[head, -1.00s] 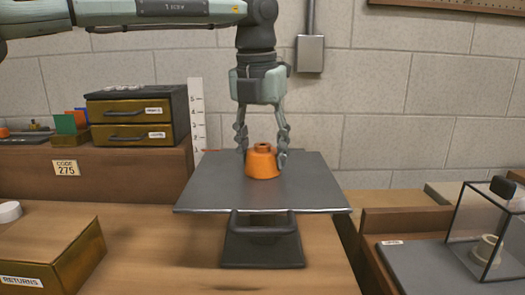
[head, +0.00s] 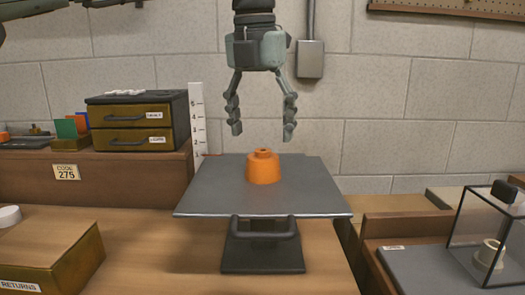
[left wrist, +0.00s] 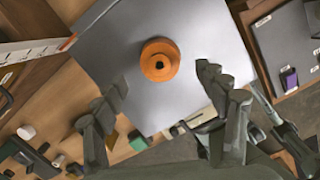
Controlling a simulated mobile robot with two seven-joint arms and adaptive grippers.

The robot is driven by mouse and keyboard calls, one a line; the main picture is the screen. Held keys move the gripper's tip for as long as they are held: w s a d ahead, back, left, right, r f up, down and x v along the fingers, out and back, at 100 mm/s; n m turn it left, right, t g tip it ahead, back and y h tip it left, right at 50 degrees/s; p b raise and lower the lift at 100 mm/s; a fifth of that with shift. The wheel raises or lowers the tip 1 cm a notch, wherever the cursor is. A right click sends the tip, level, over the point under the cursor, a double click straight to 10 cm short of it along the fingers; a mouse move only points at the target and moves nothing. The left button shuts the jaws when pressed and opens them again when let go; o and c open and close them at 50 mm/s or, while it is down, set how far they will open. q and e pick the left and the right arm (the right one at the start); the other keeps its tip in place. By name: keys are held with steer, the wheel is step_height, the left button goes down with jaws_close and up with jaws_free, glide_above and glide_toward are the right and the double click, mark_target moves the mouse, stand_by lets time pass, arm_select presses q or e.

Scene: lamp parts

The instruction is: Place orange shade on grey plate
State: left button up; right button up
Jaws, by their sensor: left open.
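The orange shade (head: 264,168) stands upright near the middle of the grey plate (head: 215,194), its narrow neck up. My left gripper (head: 261,133) is open and empty above the shade, fingers pointing down and apart from it. In the left wrist view the shade (left wrist: 160,60) is seen from above, beyond the open fingertips (left wrist: 166,80), on the grey plate (left wrist: 112,42). My right gripper is not in view.
The plate rests on a dark stand (head: 262,250) with a handle. A black and brown drawer unit (head: 135,122) and a white ruler (head: 198,118) stand at left. A returns box (head: 50,255) is front left. A glass case (head: 488,235) is at right.

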mark_target(260, 159)
arm_select(q)
step_height(260, 159, up, 6)
steer(key=shift+s+a, duration=0.2)
steer(key=shift+s, duration=0.2)
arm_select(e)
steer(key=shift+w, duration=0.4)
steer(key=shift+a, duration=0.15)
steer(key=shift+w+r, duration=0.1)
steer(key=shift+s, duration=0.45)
